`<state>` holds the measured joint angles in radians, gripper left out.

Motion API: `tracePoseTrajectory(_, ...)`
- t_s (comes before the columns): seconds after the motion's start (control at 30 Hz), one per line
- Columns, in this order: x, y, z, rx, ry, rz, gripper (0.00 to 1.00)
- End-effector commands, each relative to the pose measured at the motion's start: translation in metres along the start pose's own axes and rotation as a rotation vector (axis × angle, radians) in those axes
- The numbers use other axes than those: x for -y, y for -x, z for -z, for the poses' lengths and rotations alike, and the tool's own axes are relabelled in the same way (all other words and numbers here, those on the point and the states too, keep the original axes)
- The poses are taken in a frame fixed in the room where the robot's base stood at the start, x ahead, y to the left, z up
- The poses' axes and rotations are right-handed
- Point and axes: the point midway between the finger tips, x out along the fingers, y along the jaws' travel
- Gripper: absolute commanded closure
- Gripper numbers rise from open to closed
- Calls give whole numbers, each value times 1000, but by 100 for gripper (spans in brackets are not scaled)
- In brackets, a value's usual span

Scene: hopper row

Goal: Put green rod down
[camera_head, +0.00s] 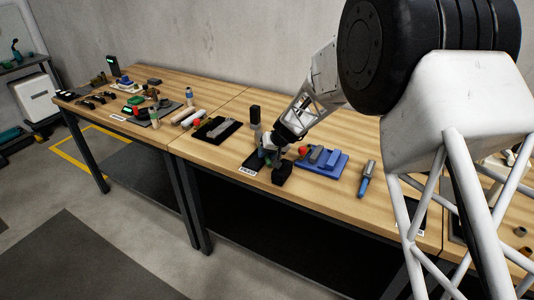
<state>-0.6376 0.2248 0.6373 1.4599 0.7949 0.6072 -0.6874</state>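My gripper (272,152) is at the end of my white and black arm, low over the front edge of the wooden table (225,158). It is beside a small black plate with a white label (248,170). A small greenish piece (262,153) shows at the gripper, but I cannot tell whether this is the green rod or part of a fixture. The fingers are too small and dark to tell whether they are open or shut. No other clear green rod shows near the gripper.
A blue tray (335,168) with grey blocks and a red round thing (303,151) lie just right of the gripper. A blue and grey tool (367,180) lies further right. A black tray (235,128) is to the left. Bare wood lies between them.

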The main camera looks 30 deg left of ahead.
Motion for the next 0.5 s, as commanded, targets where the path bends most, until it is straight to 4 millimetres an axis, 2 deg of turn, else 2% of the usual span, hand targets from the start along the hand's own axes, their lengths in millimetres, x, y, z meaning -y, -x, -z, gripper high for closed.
tracePoseTrajectory(0.5,1,5,1,0,0,0,55)
